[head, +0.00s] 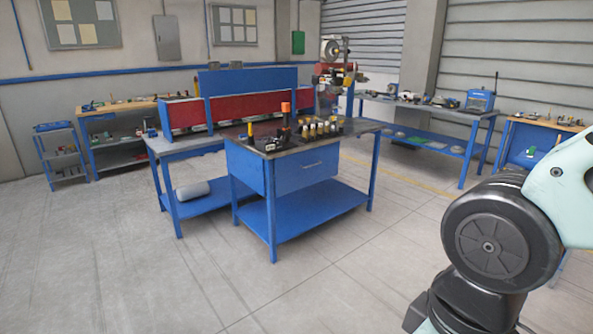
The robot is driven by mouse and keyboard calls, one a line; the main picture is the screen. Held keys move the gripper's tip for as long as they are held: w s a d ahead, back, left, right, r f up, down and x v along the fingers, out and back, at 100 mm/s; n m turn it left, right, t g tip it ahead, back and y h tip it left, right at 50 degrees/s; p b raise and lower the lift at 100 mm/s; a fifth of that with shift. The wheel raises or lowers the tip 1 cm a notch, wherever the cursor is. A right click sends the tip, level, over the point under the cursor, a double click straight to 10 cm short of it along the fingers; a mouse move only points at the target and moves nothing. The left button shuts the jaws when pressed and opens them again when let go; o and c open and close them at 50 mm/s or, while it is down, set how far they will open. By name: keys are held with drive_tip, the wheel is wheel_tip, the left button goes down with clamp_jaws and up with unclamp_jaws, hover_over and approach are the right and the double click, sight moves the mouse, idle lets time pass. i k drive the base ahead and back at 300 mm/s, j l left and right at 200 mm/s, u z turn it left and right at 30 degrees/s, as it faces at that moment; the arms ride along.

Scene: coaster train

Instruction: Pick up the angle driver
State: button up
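Several small tools stand and lie on the dark top of a blue workbench (330,169) in the middle of the head view. One is a dark upright tool with an orange top (285,121). A small orange-and-black item (250,131) is to its left. At this size I cannot tell which of the tools, if any, is the angle driver. Links of my arm fill the right side of the picture. My gripper is outside the view.
A row of small cylindrical items (318,129) sits at the bench's right. A red-panelled blue bench (240,107) stands behind it. Side tables (430,142) with tools line the back right. A trolley (62,155) stands far left. The floor (150,275) in front is clear.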

sight(287, 109)
drive_tip(key=i, duration=1.2)
drive_tip(key=i+l+u, duration=0.15)
drive_tip(key=i, duration=1.05)
drive_tip(key=i+l+u, duration=0.15)
drive_tip(key=i+u, duration=0.2)
drive_tip(key=i, duration=0.2)
drive_tip(key=i+l+u, duration=0.35)
drive_tip(key=i, duration=0.15)
drive_tip(key=i+l+u, duration=0.4)
drive_tip(key=i, duration=0.1)
